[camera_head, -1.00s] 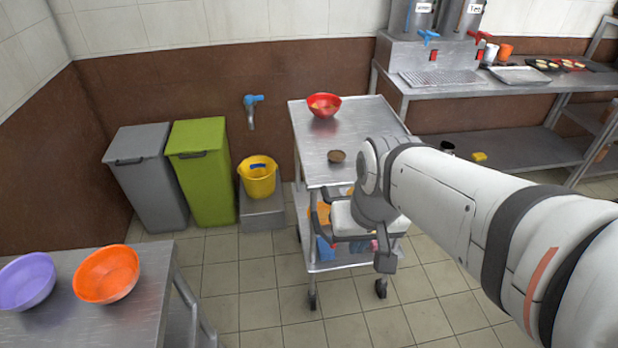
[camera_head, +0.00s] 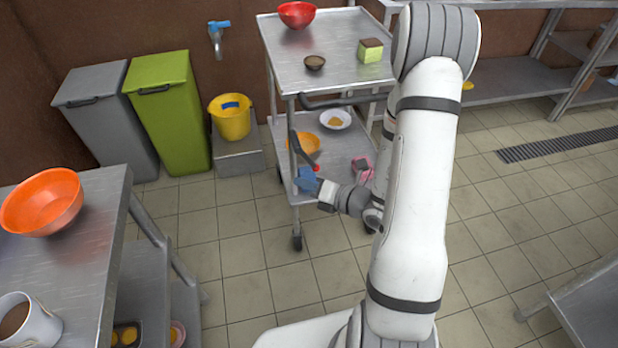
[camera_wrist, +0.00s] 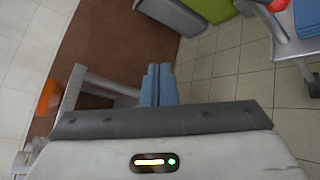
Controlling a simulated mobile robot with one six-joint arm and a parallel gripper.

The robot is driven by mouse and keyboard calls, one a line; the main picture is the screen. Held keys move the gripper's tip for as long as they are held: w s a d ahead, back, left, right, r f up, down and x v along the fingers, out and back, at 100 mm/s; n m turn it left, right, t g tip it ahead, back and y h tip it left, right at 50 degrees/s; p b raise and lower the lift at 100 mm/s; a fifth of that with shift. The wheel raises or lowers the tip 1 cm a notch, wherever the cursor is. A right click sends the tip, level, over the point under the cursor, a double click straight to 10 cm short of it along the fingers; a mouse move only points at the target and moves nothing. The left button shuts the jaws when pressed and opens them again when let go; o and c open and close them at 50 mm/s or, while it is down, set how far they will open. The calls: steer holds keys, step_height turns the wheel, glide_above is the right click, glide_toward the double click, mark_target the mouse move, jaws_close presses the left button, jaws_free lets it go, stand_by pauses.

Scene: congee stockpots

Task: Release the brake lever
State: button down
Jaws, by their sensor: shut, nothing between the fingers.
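The brake lever (camera_head: 304,150) is a dark bar with a red tip, at the front left leg of the steel trolley (camera_head: 290,82) in the head view. Its red end also shows at the top right edge of the wrist view (camera_wrist: 278,5). My gripper (camera_wrist: 158,72) shows two blue fingers, shut together and empty, with floor and wall beyond them. In the head view my wrist is low in front of the trolley, just below and right of the lever's red tip, apart from it. The fingertips are hard to make out there.
A blue item (camera_head: 307,180) is on the lower shelf, close to the lever. The shelf also holds a white bowl (camera_head: 335,119) and an orange bowl (camera_head: 302,143). A steel table (camera_head: 75,262) stands at left, bins (camera_head: 175,115) behind. The floor between is clear.

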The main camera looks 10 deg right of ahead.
mark_target(308, 159)
steer(key=d+f+m+t+h+b, duration=0.1)
steer(key=d+f+m+h, duration=0.2)
steer(key=d+f+m, duration=0.2)
steer(key=shift+w+f+t+h, duration=0.3)
steer(key=shift+w+f+t, duration=0.15)
steer(key=shift+f, duration=0.2)
steer(key=shift+a, duration=0.1)
steer(key=b+x, duration=0.2)
steer(key=x, duration=0.8)
steer(key=shift+w+d+r, duration=0.2)
steer(key=shift+d+r, duration=0.25)
steer(key=shift+d, duration=0.4)
steer(key=shift+w+d+r, duration=0.2)
steer(key=shift+d+r, duration=0.3)
steer(key=shift+d, duration=0.35)
steer(key=shift+d, duration=0.1)
